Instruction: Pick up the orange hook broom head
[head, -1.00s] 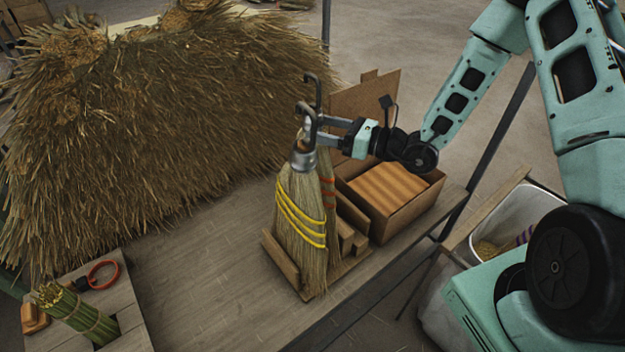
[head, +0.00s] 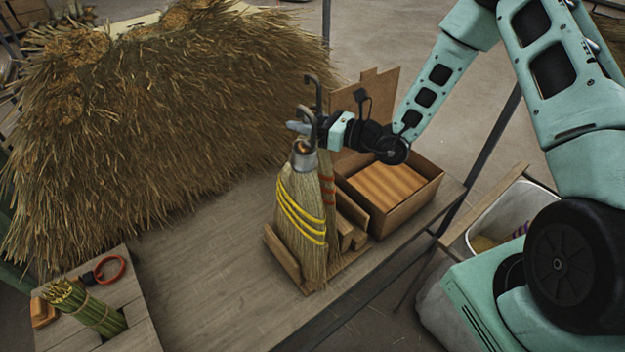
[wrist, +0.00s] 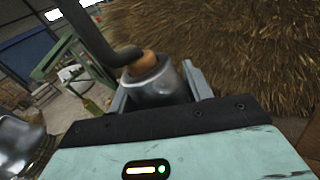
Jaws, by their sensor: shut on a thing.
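The orange-banded hook broom head (head: 328,193) stands upright on the table, mostly hidden behind the yellow-banded broom head (head: 301,210). Its dark hook rises above my gripper (head: 314,130). In the wrist view my gripper (wrist: 152,88) is shut on a grey metal collar (wrist: 158,84) with an orange-brown top and a dark hook bending out of it. This collar appears to belong to the orange-banded head. The yellow-banded head's collar (head: 303,156) is just in front, close to my fingers; it cannot be told whether they touch.
A wooden holder (head: 284,258) surrounds the broom heads' lower ends. An open cardboard box (head: 420,205) stands to the right. A large straw pile (head: 160,130) fills the back left. A bound green bundle (head: 88,308) lies front left. The middle tabletop is clear.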

